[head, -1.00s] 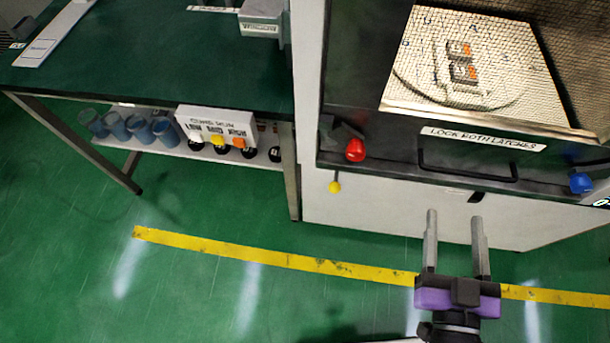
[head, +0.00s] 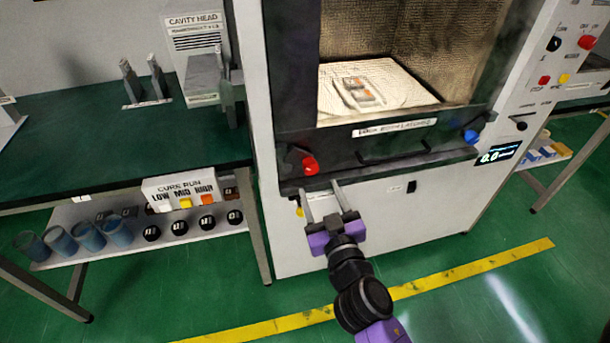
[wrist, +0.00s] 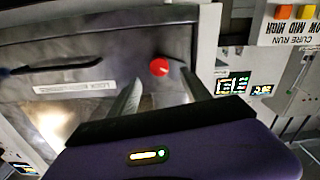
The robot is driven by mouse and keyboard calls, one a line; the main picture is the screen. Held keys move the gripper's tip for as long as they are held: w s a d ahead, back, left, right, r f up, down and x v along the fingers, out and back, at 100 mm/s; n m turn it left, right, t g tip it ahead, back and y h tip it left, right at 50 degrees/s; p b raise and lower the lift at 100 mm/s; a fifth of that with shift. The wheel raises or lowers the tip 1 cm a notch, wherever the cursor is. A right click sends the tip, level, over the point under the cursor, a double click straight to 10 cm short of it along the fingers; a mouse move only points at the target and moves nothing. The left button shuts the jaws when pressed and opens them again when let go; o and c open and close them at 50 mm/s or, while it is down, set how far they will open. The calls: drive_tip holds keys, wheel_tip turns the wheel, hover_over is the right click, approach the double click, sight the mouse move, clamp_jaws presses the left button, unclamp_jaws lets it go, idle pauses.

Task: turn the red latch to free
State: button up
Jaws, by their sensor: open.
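The red latch (head: 309,165) is a red knob on a dark arm at the lower left of the dark door frame in the head view. In the wrist view the red latch (wrist: 159,67) shows just beyond and between the fingers. My gripper (head: 320,190) is open and empty, its fingers pointing at the door just below the latch. The gripper fingers (wrist: 165,95) also show open in the wrist view. I see no clear contact with the latch. A blue latch (head: 471,137) sits at the door's lower right.
A black door handle (head: 393,155) runs between the latches, under a white label (head: 394,128). A yellow knob (head: 299,212) is below left of the red latch. A green bench (head: 130,150) with a lower shelf of cups and cylinders stands left.

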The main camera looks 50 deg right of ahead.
sight(312, 170)
drive_tip(key=p+x, duration=0.2)
drive_tip(key=x, duration=0.4)
drive_tip(key=shift+r, duration=0.15)
drive_tip(key=shift+w+d, duration=0.45)
drive_tip(key=shift+w, duration=0.05)
drive_tip(key=shift+c, duration=0.5)
clamp_jaws()
